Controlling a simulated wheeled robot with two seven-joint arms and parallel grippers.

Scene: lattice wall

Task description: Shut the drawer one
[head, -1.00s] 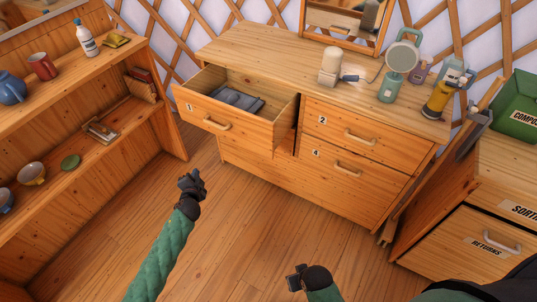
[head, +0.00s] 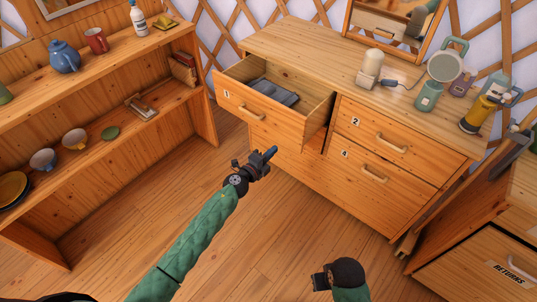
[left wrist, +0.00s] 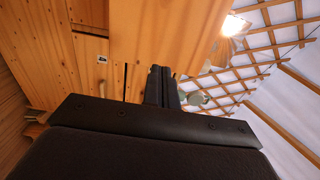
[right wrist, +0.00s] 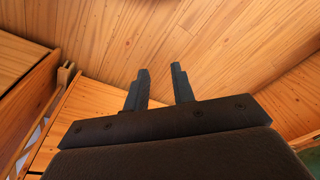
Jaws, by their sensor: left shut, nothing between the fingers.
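Drawer one (head: 262,117), marked "1", stands pulled out at the upper left of the wooden dresser (head: 300,45). Its bar handle (head: 251,113) is on its front, and a folded grey-blue cloth (head: 272,92) lies inside. My left gripper (head: 271,153) is shut and empty, in front of the dresser and just below the drawer in the head view, with no contact visible. Its closed fingers also show in the left wrist view (left wrist: 160,78). My right gripper (head: 318,281) is low in the head view, away from the drawer; the right wrist view shows its fingers (right wrist: 161,72) apart with nothing between.
Drawers two (head: 390,133) and four (head: 372,170) are shut. A shelf (head: 100,95) with crockery is at left, a "RETURNS" cabinet (head: 480,265) at right. The floor between is clear.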

